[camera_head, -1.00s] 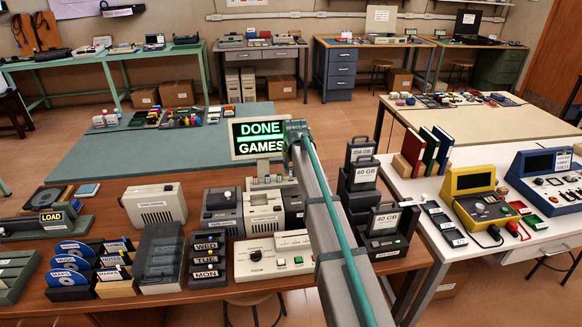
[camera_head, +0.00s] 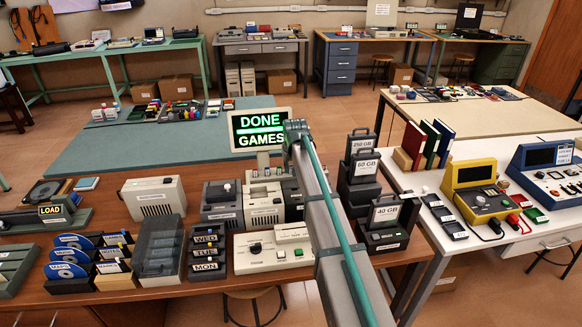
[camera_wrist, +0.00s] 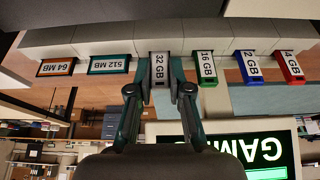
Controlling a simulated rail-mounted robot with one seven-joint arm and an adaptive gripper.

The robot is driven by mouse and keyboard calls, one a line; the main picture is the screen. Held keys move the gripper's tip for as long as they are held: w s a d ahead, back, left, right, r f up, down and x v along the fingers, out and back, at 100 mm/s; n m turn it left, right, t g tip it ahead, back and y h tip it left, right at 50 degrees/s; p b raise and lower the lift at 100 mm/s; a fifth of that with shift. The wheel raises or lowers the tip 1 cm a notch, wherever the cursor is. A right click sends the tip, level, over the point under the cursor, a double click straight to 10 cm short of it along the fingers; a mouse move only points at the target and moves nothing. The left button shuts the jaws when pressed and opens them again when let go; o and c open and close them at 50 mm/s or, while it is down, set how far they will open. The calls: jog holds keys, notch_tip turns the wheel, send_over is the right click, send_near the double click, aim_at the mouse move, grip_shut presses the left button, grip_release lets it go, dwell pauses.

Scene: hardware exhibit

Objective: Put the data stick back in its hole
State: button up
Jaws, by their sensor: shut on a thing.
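In the wrist view my gripper (camera_wrist: 159,92) is shut on a dark grey data stick labelled 32 GB (camera_wrist: 159,66). The stick is in line with a row of others: an orange 64 MB stick (camera_wrist: 57,67), a teal 512 MB stick (camera_wrist: 109,64), a green 16 GB stick (camera_wrist: 206,66), a blue 2 GB stick (camera_wrist: 249,66) and a red 4 GB stick (camera_wrist: 290,66). They project from a grey body (camera_wrist: 120,38). The held stick's far end is against or inside this body; I cannot tell how deep. In the head view my arm hides the gripper.
A DONE/GAMES screen (camera_head: 259,132) stands close to my arm's end. Black 250 GB, 60 GB and 40 GB drive units (camera_head: 385,214) stand right of the arm. A cream console (camera_head: 262,256) and black MON-WED boxes (camera_head: 206,250) are left. The teal mat (camera_head: 130,160) has bare room.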

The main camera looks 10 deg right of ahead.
jog(key=o, duration=0.9)
jog(key=shift+r, duration=0.1)
jog(key=shift+r+p, duration=2.1)
jog(key=shift+r, duration=1.85)
